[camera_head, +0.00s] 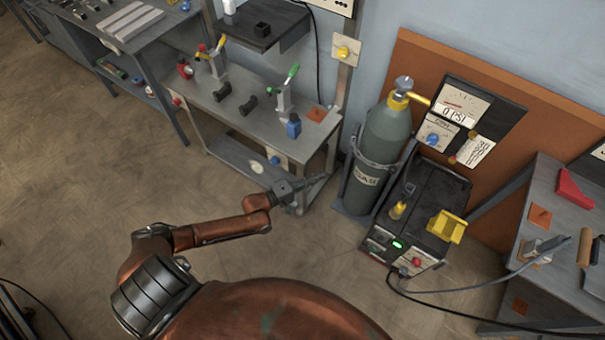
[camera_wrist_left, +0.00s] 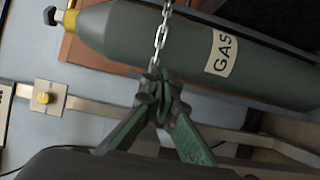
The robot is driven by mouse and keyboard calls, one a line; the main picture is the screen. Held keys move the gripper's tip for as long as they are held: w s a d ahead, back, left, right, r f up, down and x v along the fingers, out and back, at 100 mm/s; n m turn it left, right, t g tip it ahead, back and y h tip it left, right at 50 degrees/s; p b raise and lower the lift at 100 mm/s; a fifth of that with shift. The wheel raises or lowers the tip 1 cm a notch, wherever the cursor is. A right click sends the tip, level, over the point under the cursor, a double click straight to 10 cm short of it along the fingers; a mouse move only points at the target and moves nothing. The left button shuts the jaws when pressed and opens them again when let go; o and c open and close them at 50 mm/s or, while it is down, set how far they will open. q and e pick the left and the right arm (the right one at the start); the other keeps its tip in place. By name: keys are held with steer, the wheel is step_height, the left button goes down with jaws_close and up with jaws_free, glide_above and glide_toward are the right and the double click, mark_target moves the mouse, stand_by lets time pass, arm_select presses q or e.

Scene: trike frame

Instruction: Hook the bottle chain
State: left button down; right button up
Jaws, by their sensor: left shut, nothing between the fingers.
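The grey-green gas bottle (camera_head: 382,140) stands upright in its rack in the head view, with a yellow collar and a valve on top. It also shows in the left wrist view (camera_wrist_left: 200,45), lying sideways across the picture with a GAS label. A silver chain (camera_wrist_left: 161,38) comes down from the top edge of the left wrist view in front of the bottle and ends visually at my fingertips. My left gripper (camera_head: 325,178) is left of the bottle's lower part; its green fingers (camera_wrist_left: 158,90) are shut with nothing between them. Whether they touch the chain cannot be told. The hook is not clearly visible.
A grey workbench (camera_head: 240,115) with clamps stands left of the bottle, its leg close to my gripper. A black welding machine (camera_head: 420,215) stands right of the bottle. A post carries a yellow knob (camera_head: 344,52). Open floor lies in front.

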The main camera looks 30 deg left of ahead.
arm_select(q)
steer(key=shift+s+a+p, duration=0.2)
steer(key=shift+a, duration=0.45)
steer(key=shift+s+a+p, duration=0.15)
steer(key=shift+a, duration=0.45)
